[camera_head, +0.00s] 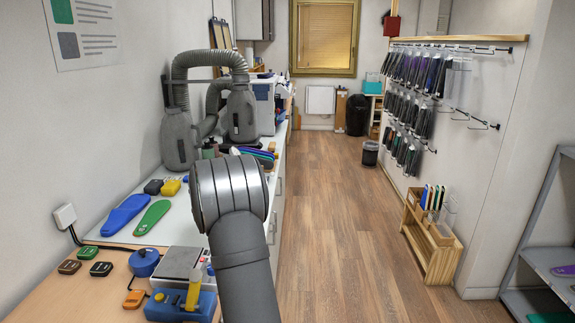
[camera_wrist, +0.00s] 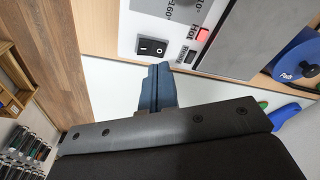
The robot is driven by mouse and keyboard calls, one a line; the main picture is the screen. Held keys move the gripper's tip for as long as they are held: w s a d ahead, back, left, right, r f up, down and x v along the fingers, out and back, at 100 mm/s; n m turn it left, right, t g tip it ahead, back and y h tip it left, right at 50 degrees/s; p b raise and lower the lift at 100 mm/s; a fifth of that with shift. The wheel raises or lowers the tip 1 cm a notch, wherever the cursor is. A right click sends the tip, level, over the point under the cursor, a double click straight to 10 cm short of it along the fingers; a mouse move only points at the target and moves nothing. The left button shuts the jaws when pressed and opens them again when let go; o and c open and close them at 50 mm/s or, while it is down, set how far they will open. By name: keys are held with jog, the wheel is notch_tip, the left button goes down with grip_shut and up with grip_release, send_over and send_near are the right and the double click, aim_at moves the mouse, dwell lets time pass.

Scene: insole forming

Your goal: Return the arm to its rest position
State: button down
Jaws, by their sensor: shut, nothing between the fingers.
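My arm (camera_head: 243,245) rises from the bottom of the head view to a rounded joint above the bench. My gripper is hidden in the head view. In the wrist view my gripper (camera_wrist: 158,88) shows as blue-grey fingers closed together, with nothing between them. The fingers are over the white bench top (camera_wrist: 115,90), close to a panel with a black rocker switch (camera_wrist: 152,46) and a red light marked "Hot" (camera_wrist: 203,34). I cannot tell whether they touch anything.
A blue insole (camera_head: 125,214) and a green insole (camera_head: 152,217) lie on the bench at left. A blue round container (camera_head: 144,262) and a blue-and-yellow device (camera_head: 181,305) stand nearer. A grey hose machine (camera_head: 180,140) stands behind. The wooden floor (camera_head: 340,220) at right is clear.

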jog(key=shift+f, duration=1.5)
jog(key=shift+r, duration=4.35)
jog(key=d+r+m+g+y, duration=0.1)
jog(key=d+r+m+y, duration=0.2)
jog(key=d+m, duration=0.4)
jog(key=m, duration=0.8)
jog(key=shift+d, duration=0.1)
